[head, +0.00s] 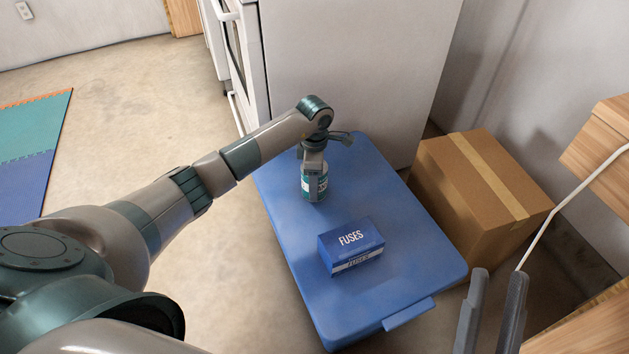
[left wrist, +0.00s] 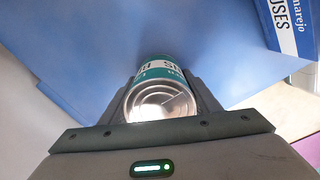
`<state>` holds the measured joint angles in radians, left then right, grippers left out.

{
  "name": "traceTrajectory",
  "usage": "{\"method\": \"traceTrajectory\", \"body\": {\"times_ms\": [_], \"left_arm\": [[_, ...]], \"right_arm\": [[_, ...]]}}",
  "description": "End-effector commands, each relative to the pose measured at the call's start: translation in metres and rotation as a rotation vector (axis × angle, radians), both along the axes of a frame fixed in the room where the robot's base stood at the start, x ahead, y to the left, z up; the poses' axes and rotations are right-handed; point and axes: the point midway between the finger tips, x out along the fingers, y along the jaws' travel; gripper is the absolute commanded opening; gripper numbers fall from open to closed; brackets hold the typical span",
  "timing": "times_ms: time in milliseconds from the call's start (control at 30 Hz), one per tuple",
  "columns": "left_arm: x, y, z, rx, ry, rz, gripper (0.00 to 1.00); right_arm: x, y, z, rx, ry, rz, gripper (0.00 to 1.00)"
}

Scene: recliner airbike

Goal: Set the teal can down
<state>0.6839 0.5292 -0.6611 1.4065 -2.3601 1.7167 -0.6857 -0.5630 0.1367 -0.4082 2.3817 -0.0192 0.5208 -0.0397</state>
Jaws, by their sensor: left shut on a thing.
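My left gripper (head: 315,172) is shut on the teal can (head: 308,190), with its fingers pointing down around the can's sides. The can is upright over the far part of the blue storage bin's lid (head: 400,250). I cannot tell whether its bottom touches the lid. In the left wrist view the can (left wrist: 160,92) sits between the fingers, silver end toward the camera, with the blue lid (left wrist: 90,60) behind. My right gripper (head: 497,280) is at the lower right of the head view, its two fingers apart with nothing between them.
A blue fuses box (head: 350,246) stands on the lid, nearer than the can. A cardboard box (head: 480,190) stands right of the bin, and a white appliance (head: 345,70) rises behind it. The lid is clear between the fuses box and its right edge.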

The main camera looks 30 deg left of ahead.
Motion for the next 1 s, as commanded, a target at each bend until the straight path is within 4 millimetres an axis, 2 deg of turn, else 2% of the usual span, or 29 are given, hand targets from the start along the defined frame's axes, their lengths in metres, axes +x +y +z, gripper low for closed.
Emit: {"method": "traceTrajectory", "body": {"times_ms": [33,67,133,467,633,767,1000], "left_arm": [[0.001,0.000,-0.001,0.000,-0.001,0.000,0.19],[0.000,0.000,-0.002,0.001,0.000,0.000,0.59],[0.000,0.000,-0.001,0.000,0.000,0.000,0.75],[0.000,0.000,0.000,0.000,0.000,0.000,0.75],[0.001,0.000,0.007,0.000,-0.002,0.000,0.75],[0.001,0.001,0.022,0.001,-0.003,-0.001,0.75],[0.001,0.001,0.062,0.001,-0.003,-0.001,0.75]], "right_arm": [[0.000,0.000,-0.001,0.000,-0.002,0.001,0.31],[-0.001,-0.001,0.000,0.001,-0.005,0.000,0.31],[0.000,0.000,0.000,0.000,-0.008,0.001,0.31],[0.000,-0.001,0.001,-0.004,-0.010,0.003,0.31],[0.001,0.001,0.001,-0.010,0.002,0.005,0.31],[0.001,0.004,-0.003,-0.019,0.035,0.010,0.31],[-0.004,0.017,-0.023,-0.045,0.150,0.037,0.31]]}}
